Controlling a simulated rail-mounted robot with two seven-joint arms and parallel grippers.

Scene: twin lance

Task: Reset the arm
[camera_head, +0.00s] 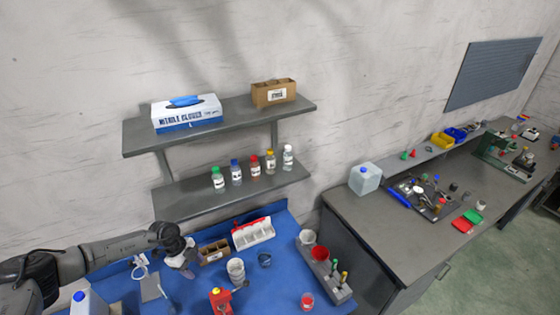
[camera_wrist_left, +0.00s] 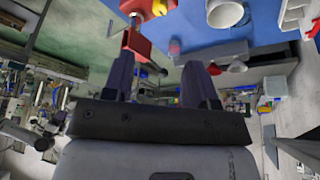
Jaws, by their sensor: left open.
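My left arm (camera_head: 95,257) comes in from the left edge in the head view and reaches over the blue bench mat (camera_head: 210,300). Its left gripper (camera_head: 187,268) is over the mat, left of a small brown box (camera_head: 214,252); the fingers are small there. In the left wrist view the two fingers of the left gripper (camera_wrist_left: 160,85) stand apart with nothing between them. Beyond them show a red device (camera_wrist_left: 134,42) and a white cup (camera_wrist_left: 226,13). My right gripper is not in view.
On the mat stand a white beaker (camera_head: 236,270), a red device (camera_head: 221,301), a grey rack (camera_head: 326,272) and a white bin (camera_head: 253,232). A shelf (camera_head: 232,190) with several bottles overhangs the mat's back. A grey workbench (camera_head: 385,235) stands right.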

